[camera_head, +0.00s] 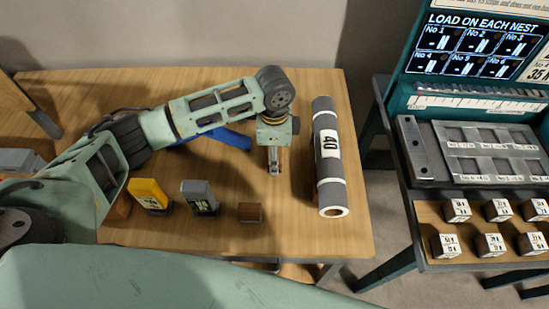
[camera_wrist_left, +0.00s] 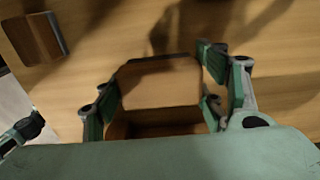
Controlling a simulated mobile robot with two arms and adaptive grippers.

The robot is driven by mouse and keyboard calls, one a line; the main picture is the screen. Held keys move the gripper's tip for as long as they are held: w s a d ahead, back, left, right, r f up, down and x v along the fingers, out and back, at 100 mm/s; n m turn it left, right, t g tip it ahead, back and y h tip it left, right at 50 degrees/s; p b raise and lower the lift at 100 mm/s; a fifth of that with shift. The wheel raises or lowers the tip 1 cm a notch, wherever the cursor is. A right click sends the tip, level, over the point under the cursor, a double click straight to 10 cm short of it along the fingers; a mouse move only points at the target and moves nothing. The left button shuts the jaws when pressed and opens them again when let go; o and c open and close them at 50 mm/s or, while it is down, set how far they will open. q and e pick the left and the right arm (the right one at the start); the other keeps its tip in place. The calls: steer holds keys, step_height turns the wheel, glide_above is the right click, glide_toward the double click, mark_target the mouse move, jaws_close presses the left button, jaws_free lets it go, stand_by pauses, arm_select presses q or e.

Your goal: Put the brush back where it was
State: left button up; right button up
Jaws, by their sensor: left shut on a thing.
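My left gripper (camera_head: 274,168) points down over the table, just left of the grey roll. In the left wrist view its fingers (camera_wrist_left: 162,98) close on the sides of a wood-brown block (camera_wrist_left: 158,82) with a dark lower part. This looks like the brush, but no bristles show and its underside is hidden. In the head view the held thing is hard to make out at the fingertips. Whether it touches the table I cannot tell. My right gripper is in neither view.
A grey roll (camera_head: 326,187) marked 40 lies at the table's (camera_head: 300,215) right side. A yellow block (camera_head: 149,194), a grey block (camera_head: 199,197) and a small brown block (camera_head: 250,213) stand near the front. A blue thing (camera_head: 228,138) lies behind my arm. A rack with cubes (camera_head: 490,245) stands right.

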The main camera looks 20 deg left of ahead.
arm_select(q)
step_height(320, 180, down, 2)
steer(key=shift+s+f, duration=0.1)
steer(key=shift+f, duration=0.4)
steer(key=o, duration=1.1)
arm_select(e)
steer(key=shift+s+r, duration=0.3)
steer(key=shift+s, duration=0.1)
arm_select(q)
step_height(320, 180, up, 12)
steer(key=shift+b, duration=0.35)
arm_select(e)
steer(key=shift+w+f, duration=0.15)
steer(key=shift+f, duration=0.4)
